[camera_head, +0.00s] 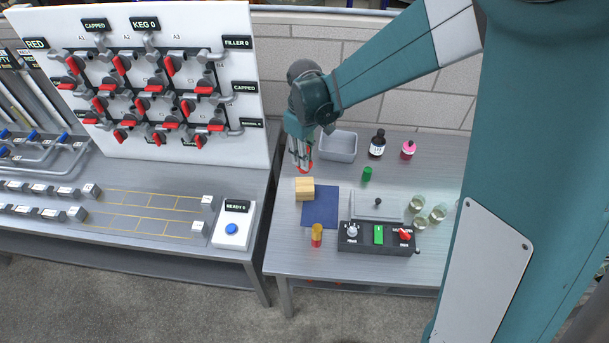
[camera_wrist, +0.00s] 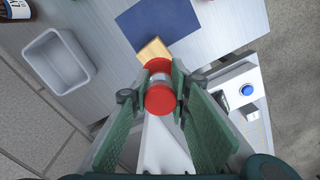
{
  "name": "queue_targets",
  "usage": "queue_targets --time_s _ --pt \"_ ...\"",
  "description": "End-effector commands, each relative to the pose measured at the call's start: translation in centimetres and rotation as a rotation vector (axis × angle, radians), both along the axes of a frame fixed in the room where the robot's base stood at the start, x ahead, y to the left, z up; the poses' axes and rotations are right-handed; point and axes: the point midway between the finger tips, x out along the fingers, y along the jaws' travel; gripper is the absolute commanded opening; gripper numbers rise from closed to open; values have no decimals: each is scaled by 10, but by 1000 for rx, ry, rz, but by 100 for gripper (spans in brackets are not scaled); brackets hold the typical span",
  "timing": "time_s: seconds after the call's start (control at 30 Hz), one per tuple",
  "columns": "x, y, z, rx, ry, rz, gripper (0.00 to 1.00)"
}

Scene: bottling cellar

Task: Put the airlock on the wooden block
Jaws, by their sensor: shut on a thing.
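The airlock (camera_wrist: 160,98), a small piece with red ends and a pale middle, is between the fingers of my gripper (camera_wrist: 163,90) in the wrist view. My gripper (camera_head: 302,164) is shut on it; in the head view only a little red of it shows at the fingertips. The wooden block (camera_head: 304,189) stands at the left edge of the blue mat (camera_head: 320,212). The airlock appears just above and behind the block, and the gap between them is hard to judge. In the wrist view the block (camera_wrist: 152,50) shows just beyond the airlock, partly hidden by it.
A grey tray (camera_head: 338,148), a dark bottle (camera_head: 377,144) and a pink bottle (camera_head: 408,150) stand at the back. A green piece (camera_head: 367,174), several glasses (camera_head: 417,204), a control box (camera_head: 378,237) and a red-and-yellow cylinder (camera_head: 317,236) surround the mat. The mat's middle is clear.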

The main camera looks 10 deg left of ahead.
Motion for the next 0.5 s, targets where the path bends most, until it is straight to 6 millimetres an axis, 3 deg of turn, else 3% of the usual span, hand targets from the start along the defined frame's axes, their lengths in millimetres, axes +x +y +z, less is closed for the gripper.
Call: queue_targets --time_s 0.17,0.5 --pt "14 0 2 1 1 1 5" --pt "15 0 1 1 1 1 5"
